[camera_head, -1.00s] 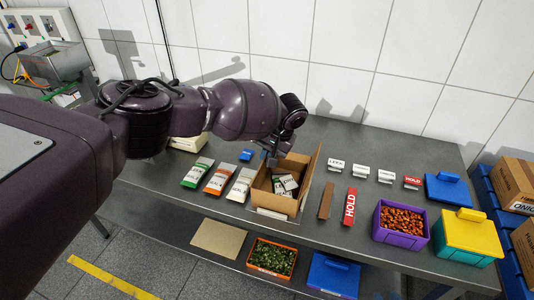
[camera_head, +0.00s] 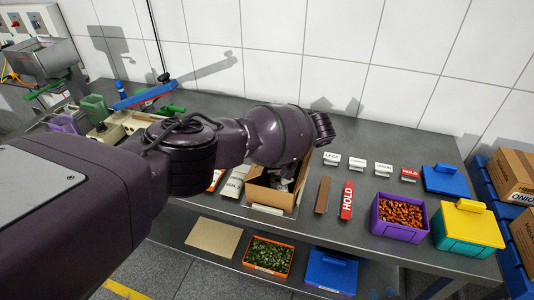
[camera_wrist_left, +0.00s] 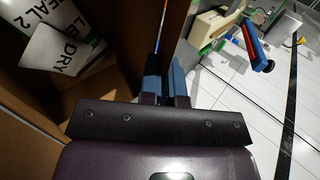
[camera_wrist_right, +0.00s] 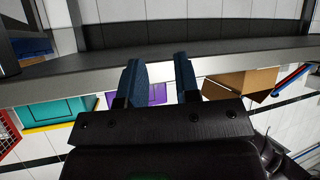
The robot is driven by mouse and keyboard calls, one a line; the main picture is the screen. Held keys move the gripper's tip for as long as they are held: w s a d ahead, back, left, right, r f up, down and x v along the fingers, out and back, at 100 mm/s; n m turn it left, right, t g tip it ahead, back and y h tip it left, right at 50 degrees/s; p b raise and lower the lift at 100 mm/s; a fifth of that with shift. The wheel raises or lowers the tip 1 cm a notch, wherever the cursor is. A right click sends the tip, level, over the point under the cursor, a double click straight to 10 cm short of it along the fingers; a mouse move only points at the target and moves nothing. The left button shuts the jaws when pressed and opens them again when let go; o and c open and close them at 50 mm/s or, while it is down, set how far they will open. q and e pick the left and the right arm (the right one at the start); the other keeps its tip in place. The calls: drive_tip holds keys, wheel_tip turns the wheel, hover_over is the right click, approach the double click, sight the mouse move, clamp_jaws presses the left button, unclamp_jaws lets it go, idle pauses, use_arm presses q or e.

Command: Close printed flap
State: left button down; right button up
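An open brown cardboard box (camera_head: 266,196) stands at the middle of the table's front, with white packets inside. A brown panel (camera_head: 303,176), a flap or side wall, stands up along its right side. I see no print on it. My left arm reaches over the box and hides its back; its gripper is hidden in the head view. In the left wrist view my left gripper (camera_wrist_left: 165,85) has its blue fingers close together at a brown panel (camera_wrist_left: 176,35); whether they hold it is unclear. My right gripper (camera_wrist_right: 160,82) is open and empty before the table edge.
Right of the box lie a brown strip (camera_head: 322,194) and a red HOLD strip (camera_head: 346,200). A purple bin (camera_head: 400,230), a teal bin with yellow lid (camera_head: 467,238) and a blue lid (camera_head: 444,179) fill the right. Small signs (camera_head: 357,164) stand behind.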

use_arm(q)
drive_tip(key=c, duration=1.3)
unclamp_jaws()
use_arm(e)
drive_tip(key=shift+s+f, duration=0.3)
drive_tip(key=shift+s, duration=0.1)
drive_tip(key=shift+w+r, duration=0.1)
